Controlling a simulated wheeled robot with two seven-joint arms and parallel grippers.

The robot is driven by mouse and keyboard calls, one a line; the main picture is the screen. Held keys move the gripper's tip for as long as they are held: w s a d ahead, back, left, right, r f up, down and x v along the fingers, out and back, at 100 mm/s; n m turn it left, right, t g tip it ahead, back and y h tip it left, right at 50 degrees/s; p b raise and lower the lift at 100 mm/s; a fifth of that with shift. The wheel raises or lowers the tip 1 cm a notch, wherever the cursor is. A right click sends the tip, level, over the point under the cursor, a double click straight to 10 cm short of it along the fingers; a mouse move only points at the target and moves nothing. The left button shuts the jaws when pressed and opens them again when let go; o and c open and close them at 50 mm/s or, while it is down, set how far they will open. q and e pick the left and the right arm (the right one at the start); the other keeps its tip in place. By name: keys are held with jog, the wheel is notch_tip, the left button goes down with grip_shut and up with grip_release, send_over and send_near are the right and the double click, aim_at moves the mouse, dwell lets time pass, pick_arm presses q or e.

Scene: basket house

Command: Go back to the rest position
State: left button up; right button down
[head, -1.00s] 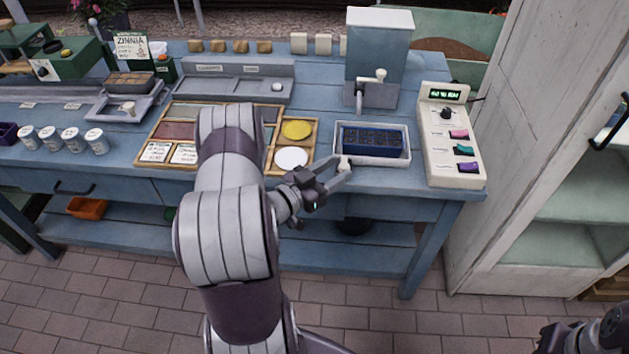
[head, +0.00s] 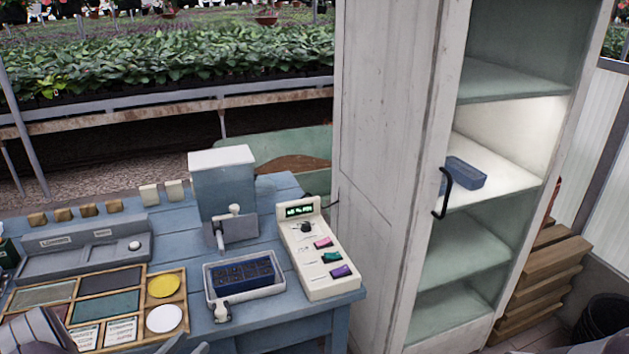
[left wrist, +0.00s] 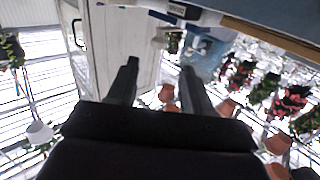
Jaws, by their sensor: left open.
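My left gripper (left wrist: 157,82) is open in the left wrist view, with two dark fingers apart and nothing between them. In the head view only parts of my left arm (head: 35,332) show at the bottom left edge, low in front of the bench. The dark blue seed tray (head: 240,275) sits in a white holder (head: 276,289) on the blue bench, clear of my gripper. My right gripper is not in view.
The blue workbench (head: 285,325) carries a control box (head: 318,250), a dispenser (head: 222,185) and a sectioned wooden tray (head: 185,290). A tall white cabinet (head: 385,130) stands at the right, with a blue tray (head: 466,172) on a lit shelf. Wooden crates (head: 540,262) stand beyond it.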

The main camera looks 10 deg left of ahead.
pick_arm(q)
jog(key=s+a+f+n+g+y+p, duration=0.1)
jog(key=s+a+f+n+g+y, duration=0.4)
jog(key=f+g, duration=0.4)
jog(key=s+d+r+m+g+p, duration=0.2)
jog(key=d+r+g+p, duration=0.4)
jog(key=d+r, duration=1.5)
jog(key=shift+s+d+g+h+p, duration=0.3)
jog(key=shift+s+g+p, duration=0.1)
jog(key=shift+p, duration=0.45)
